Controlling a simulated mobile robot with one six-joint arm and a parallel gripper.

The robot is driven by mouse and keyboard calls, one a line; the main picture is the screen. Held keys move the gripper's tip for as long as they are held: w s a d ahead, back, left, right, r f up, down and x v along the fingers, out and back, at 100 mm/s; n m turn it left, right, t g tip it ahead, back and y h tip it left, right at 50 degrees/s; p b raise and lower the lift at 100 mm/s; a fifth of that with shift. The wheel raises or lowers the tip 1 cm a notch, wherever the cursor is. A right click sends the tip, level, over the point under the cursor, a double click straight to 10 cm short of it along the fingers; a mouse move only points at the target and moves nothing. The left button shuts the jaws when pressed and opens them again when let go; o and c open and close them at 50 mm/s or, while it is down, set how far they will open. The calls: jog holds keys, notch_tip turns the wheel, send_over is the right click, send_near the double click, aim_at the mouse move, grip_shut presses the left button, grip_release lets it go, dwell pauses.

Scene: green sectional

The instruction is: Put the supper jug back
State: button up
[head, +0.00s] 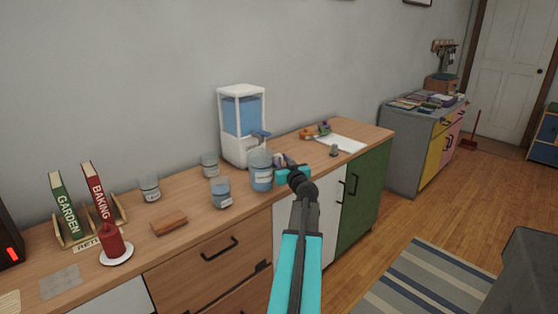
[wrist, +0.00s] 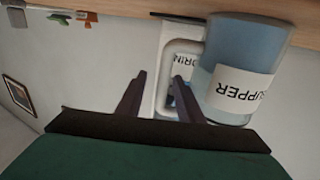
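The supper jug (head: 261,178) is a clear mug with blue contents and a white label, standing upright on the wooden counter in front of the water dispenser (head: 231,146). In the wrist view, which is upside down, the jug (wrist: 232,95) reads "SUPPER" and its pale handle (wrist: 166,70) points toward my fingers. My gripper (head: 283,160) is just right of the jug in the head view. In the wrist view my gripper (wrist: 160,76) has its two dark fingers apart. The handle shows near the gap, partly hidden by one finger; contact cannot be told.
Similar jugs stand nearby: one in front (head: 221,195), one behind (head: 210,166), one farther left (head: 149,189). A brown block (head: 169,224), a red candle (head: 111,243) and a book rack lie left. White paper (head: 342,143) and small toys (head: 316,131) lie right.

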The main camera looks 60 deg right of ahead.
jog(key=b+v, duration=0.2)
jog(key=v, duration=0.9)
jog(key=shift+s+a, duration=0.25)
jog(key=shift+s, duration=0.1)
jog(key=shift+s, duration=0.1)
dwell(0.4)
